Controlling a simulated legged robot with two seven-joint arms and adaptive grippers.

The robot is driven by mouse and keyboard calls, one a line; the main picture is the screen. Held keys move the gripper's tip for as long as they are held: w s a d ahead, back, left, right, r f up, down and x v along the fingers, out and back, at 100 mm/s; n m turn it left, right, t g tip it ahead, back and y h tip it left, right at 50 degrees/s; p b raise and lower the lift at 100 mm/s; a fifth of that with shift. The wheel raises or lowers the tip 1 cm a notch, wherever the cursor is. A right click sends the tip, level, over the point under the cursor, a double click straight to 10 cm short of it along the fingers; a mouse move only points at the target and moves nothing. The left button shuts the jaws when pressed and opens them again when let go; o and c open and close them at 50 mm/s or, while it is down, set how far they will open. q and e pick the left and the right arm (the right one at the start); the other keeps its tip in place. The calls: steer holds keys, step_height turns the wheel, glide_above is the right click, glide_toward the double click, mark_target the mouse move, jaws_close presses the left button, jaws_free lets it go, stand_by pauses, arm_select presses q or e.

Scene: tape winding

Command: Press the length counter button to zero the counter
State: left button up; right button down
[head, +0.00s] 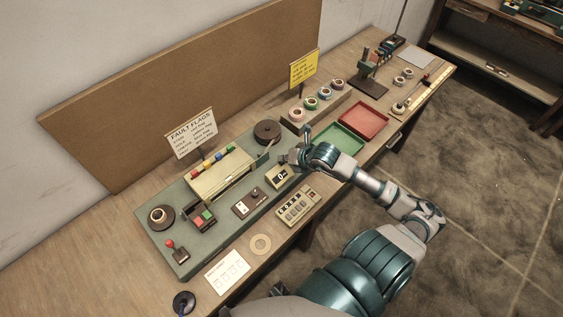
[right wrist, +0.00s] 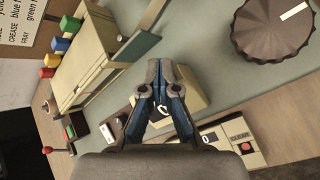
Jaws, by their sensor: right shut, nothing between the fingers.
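The length counter (head: 279,177) is a small cream box with a dark display showing a light digit that looks like 0. It stands near the front edge of the grey-green machine bed. My right gripper (head: 286,158) is shut and empty, just behind and above the counter in the head view. In the right wrist view the closed fingers (right wrist: 160,66) lie across the counter's cream housing (right wrist: 194,92) and hide much of it. I cannot make out its button or tell whether the fingertips touch it. My left gripper is not in view.
A keypad box (head: 298,207) with a red CLEAR key (right wrist: 239,136) sits in front of the counter. A switch panel (head: 249,202) lies left. A dark ribbed roll (head: 267,131) stands behind. Green (head: 341,143) and red (head: 364,119) trays lie right.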

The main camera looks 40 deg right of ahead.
steer(key=shift+a+r+p, duration=0.2)
steer(key=shift+r+p, duration=0.35)
steer(key=shift+r, duration=0.25)
steer(key=shift+r+p, duration=1.8)
steer(key=shift+r, duration=0.75)
steer(key=shift+f, duration=0.1)
